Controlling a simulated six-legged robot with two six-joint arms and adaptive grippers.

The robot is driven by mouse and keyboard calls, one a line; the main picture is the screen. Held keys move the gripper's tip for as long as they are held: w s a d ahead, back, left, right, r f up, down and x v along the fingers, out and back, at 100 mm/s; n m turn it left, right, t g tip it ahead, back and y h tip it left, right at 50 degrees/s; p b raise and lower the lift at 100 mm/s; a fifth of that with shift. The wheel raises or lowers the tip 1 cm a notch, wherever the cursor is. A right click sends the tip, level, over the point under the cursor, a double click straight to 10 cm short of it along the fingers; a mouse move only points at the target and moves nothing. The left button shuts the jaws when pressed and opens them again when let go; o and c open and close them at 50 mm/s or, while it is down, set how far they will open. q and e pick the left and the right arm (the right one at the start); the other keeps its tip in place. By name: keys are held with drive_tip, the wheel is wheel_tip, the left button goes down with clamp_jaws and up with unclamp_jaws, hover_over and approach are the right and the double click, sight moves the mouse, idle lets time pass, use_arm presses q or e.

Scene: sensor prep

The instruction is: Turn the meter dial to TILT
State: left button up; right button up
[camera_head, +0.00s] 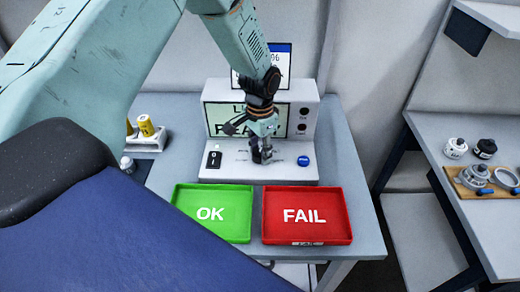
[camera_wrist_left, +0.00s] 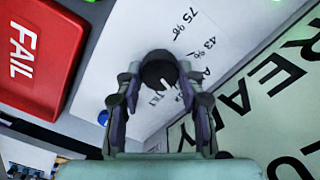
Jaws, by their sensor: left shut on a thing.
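The meter (camera_head: 290,172) is a white console on the table, with a pale green screen (camera_head: 222,118) that reads READY in the left wrist view. Its dial (camera_wrist_left: 158,70) is a dark round knob with a white pointer mark, toward the lower right of that view. Several printed labels surround the dial; 75 % and 43 % are legible, while others are partly hidden by the fingers. My left gripper (camera_head: 262,155) points down at the console, its fingers (camera_wrist_left: 158,98) shut on the dial from both sides. In the head view the gripper hides the dial.
A green OK tray (camera_head: 210,236) and a red FAIL tray (camera_head: 305,238) lie in front of the meter. The console has a black switch (camera_head: 214,160) and a blue button (camera_head: 303,161). Yellow cylinders (camera_head: 146,126) stand left. A side bench (camera_head: 430,125) holds sensor parts.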

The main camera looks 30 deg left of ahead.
use_arm(q)
drive_tip(key=shift+s, duration=0.15)
drive_tip(key=c, duration=0.4)
drive_tip(key=shift+m, duration=0.4)
drive_tip(key=shift+c, duration=0.2)
drive_tip(key=m, duration=0.2)
drive_tip(key=shift+m, duration=0.3)
drive_tip(key=shift+m+p, duration=0.35)
drive_tip(key=shift+m, duration=1.85)
drive_tip(key=shift+r, duration=0.1)
